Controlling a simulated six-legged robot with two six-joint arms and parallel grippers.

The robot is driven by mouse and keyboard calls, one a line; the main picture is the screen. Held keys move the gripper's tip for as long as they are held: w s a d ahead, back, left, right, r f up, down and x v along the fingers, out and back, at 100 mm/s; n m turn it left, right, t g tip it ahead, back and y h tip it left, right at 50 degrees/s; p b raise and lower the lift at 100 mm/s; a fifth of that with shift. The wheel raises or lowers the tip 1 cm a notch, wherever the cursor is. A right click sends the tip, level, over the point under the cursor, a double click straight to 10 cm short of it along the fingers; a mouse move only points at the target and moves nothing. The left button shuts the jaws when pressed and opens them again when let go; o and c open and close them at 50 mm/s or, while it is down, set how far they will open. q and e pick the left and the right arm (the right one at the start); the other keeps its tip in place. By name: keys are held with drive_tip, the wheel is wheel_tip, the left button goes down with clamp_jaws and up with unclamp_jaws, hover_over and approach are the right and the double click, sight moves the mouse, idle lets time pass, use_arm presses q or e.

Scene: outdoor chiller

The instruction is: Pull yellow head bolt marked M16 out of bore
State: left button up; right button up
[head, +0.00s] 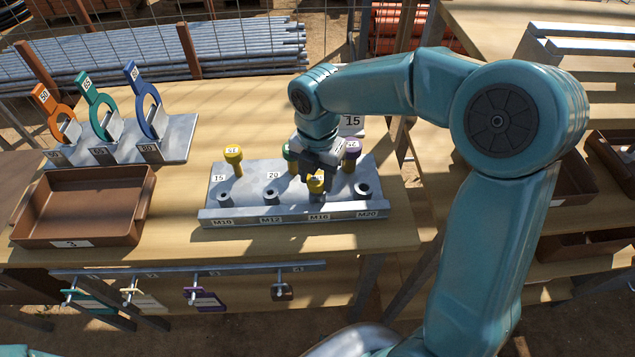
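The metal bolt block (245,213) lies on the wooden table, with bores labelled M10, M12, M16 and M20 along its front. A yellow head bolt (316,185) stands at the bore over the M16 label. My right gripper (318,174) points down right at this bolt's head, from behind and above. Its fingers are small and dark here, and I cannot tell whether they grip the head. Another yellow head bolt (233,158) stands in the back row at left. A green bolt (289,155) and a purple bolt (351,151) stand behind, partly hidden. My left gripper is out of view.
A brown tray (80,199) marked 3 sits at left. Behind it a metal rack (175,140) holds orange, green and blue ring gauges. A rail with hanging tags (205,298) runs along the table's front.

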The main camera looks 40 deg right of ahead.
sight(318, 178)
drive_tip(key=shift+r+p, duration=0.7)
drive_tip(key=shift+r, duration=0.05)
clamp_jaws()
wheel_tip(318, 178, up, 6)
drive_tip(key=p, duration=0.5)
drive_tip(key=shift+f, duration=0.2)
drive_tip(key=shift+f, duration=0.1)
drive_tip(key=shift+o, duration=1.5)
unclamp_jaws()
clamp_jaws()
